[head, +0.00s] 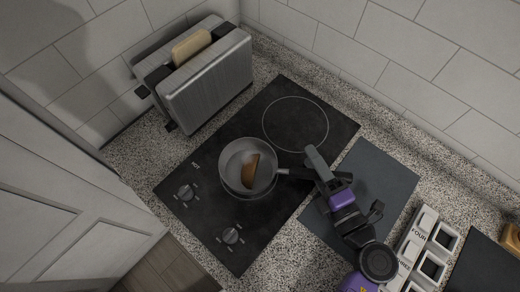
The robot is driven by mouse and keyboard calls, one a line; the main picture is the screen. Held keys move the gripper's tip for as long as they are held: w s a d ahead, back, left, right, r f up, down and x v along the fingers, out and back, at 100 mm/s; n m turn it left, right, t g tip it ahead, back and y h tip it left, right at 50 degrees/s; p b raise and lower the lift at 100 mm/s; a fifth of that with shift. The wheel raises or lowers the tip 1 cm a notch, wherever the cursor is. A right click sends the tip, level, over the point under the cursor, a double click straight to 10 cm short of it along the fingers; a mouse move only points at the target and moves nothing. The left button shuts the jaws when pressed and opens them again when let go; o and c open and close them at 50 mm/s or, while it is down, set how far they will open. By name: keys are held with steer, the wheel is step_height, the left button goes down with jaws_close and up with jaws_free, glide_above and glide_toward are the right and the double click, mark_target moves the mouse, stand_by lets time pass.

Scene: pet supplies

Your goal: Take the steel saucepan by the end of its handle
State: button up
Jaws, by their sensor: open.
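The steel saucepan (232,185) sits on the black cooktop, with a brown wedge-shaped piece (251,170) inside it. Its dark handle (296,173) points right, toward the dark grey mat. My gripper (314,172) is open at the outer end of the handle. One grey finger shows on the upper side of the handle. The other finger is hard to make out, and the handle's tip is hidden by the gripper. I cannot tell whether the fingers touch the handle.
A steel toaster (210,85) with a bread slice (191,46) stands at the upper left. The cooktop (200,225) has two knobs at its front. The dark mat (385,180) lies under my arm. A white compartmented holder (418,238) stands at right; tiled walls close the back.

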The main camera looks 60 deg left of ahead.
jaws_close()
steer(key=shift+r, duration=0.1)
stand_by(1.2)
